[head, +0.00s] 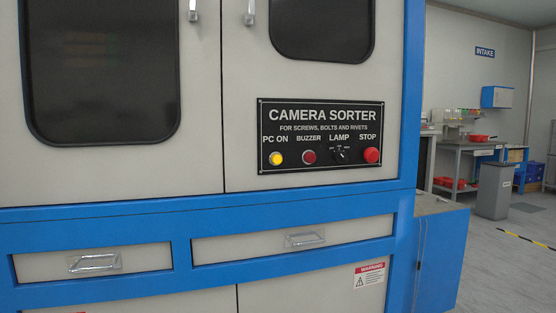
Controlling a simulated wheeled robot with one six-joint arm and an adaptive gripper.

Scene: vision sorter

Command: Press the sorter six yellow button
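The camera sorter (225,225) is a large cabinet with cream doors and a blue frame, filling the left and middle of the head view. Its black control panel (320,182) sits on the right door. The yellow button (276,158) is at the panel's left end, under the words "PC ON". To its right are a dark red buzzer button (308,157), a black lamp knob (339,156) and a red stop button (371,155). No number shows on the sorter. My gripper is not in view.
Metal drawer handles (95,262) and (305,239) stand out below the panel. Door handles (193,10) are at the top. A blue box (440,258) adjoins the sorter's right side. Beyond are a grey bin (494,190), a workbench (468,150) and open floor (500,265).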

